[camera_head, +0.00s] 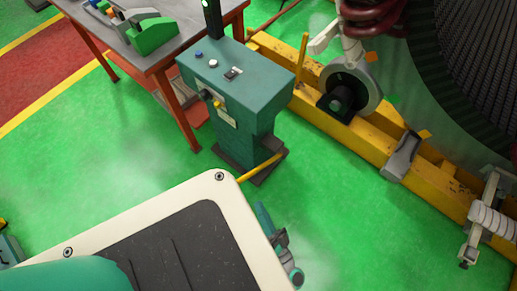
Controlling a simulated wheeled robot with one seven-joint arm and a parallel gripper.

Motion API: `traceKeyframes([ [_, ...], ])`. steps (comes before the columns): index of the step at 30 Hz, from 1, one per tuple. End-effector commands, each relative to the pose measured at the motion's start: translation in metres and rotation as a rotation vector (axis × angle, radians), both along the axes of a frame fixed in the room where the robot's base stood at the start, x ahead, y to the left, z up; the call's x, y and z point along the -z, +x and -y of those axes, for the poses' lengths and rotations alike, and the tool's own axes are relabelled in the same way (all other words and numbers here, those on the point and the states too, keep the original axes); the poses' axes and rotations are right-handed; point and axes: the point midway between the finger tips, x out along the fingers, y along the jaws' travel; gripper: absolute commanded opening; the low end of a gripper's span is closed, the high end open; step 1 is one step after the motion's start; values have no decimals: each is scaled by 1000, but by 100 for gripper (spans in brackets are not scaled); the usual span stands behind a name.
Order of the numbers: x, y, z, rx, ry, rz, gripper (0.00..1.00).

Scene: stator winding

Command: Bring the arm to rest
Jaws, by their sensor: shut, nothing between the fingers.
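My gripper is not in view. A smooth teal rounded shape (75,278), which looks like part of my own body, shows at the bottom left edge. The cream-rimmed dark deck (165,250) below it looks like my own base. I cannot see how the arm is posed.
A teal control pedestal (235,90) stands just beyond my base. A workbench (165,40) with a green tool (153,35) is at the upper left. A large stator (470,60) on a yellow frame (365,145) fills the right. Green floor (340,220) between is clear.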

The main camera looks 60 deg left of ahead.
Motion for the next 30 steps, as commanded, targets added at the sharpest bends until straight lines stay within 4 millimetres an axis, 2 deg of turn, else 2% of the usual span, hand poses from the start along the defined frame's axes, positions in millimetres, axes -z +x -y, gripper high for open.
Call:
traceKeyframes([
  [14,0,0,-1,-2,-1,0,0],
  [17,5,-3,-4,1,-33,-26,0],
  [20,25,-8,-14,22,-141,-103,0],
  [24,74,-22,-21,106,-412,-269,0],
  [26,96,-27,-15,167,-539,-334,0],
  [30,132,-36,17,347,-810,-430,0],
])
